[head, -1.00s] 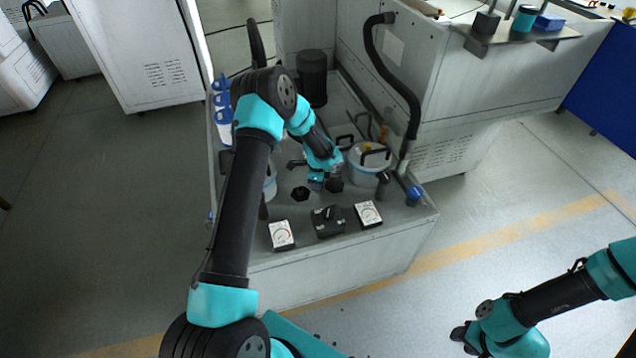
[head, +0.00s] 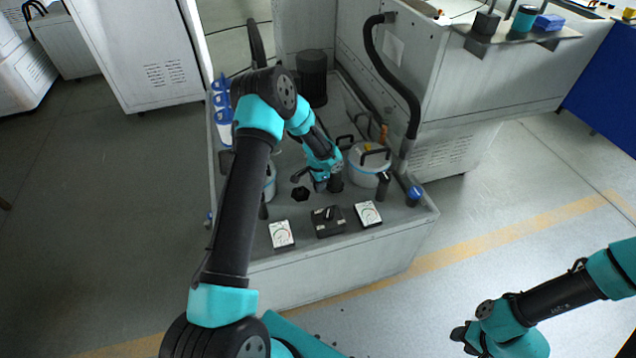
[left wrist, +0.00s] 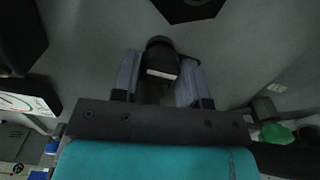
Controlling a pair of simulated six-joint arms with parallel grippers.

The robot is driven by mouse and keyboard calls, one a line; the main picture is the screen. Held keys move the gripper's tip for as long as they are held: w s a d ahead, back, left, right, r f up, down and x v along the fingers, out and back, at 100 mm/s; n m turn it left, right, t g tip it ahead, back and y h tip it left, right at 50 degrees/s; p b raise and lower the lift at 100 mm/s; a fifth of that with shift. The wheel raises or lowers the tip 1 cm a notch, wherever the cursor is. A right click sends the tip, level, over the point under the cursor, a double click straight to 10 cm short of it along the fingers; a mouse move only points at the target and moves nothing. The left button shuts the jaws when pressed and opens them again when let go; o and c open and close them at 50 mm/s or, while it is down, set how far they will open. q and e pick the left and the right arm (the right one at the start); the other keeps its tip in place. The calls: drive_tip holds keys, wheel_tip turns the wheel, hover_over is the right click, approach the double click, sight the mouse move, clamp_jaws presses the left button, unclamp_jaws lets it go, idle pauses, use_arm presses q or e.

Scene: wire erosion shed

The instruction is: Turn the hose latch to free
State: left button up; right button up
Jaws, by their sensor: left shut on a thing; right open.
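The hose latch appears to be the dark piece with a pale mark (left wrist: 162,66) between my left fingers in the left wrist view. My left gripper (left wrist: 160,80) is shut on it, one grey finger on each side. In the head view my left gripper (head: 322,186) points down at the cabinet top, between a black hexagonal piece and a lidded pot; there its fingers and the latch are mostly hidden. My right gripper (head: 461,337) is open and empty above the floor at the lower right, well away from the cabinet.
The grey cabinet top (head: 420,213) carries a black hexagonal piece (head: 300,194), a lidded pot (head: 369,169), two white dials (head: 282,235) (head: 368,214) and a black switch box (head: 328,220). A thick black hose (head: 396,85) rises at the right. The front floor is clear.

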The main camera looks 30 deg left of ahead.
idle(0.4)
use_arm(q)
drive_tip(key=o, duration=0.7)
drive_tip(key=shift+c, duration=0.2)
drive_tip(key=shift+r, duration=0.15)
wheel_tip(320, 180, up, 17)
drive_tip(key=shift+r, duration=0.15)
drive_tip(key=s+d+f+n+h, duration=0.1)
drive_tip(key=s+d+f+n, duration=0.1)
drive_tip(key=s+f, duration=0.2)
drive_tip(key=s+d+f+n+h, duration=0.1)
drive_tip(key=s+d+f+n, duration=0.2)
drive_tip(key=s, duration=0.4)
drive_tip(key=s+d+f+n+t+h, duration=0.1)
drive_tip(key=s+d+f+n, duration=0.1)
drive_tip(key=s+f, duration=0.3)
drive_tip(key=shift+s+d+f+h, duration=0.2)
drive_tip(key=shift+s+d+h, duration=0.1)
drive_tip(key=shift+s+d, duration=0.45)
drive_tip(key=s+d+f+n, duration=0.1)
drive_tip(key=s+d+f, duration=0.4)
drive_tip(key=s+d, duration=0.3)
drive_tip(key=s, duration=0.3)
drive_tip(key=shift+n, duration=0.3)
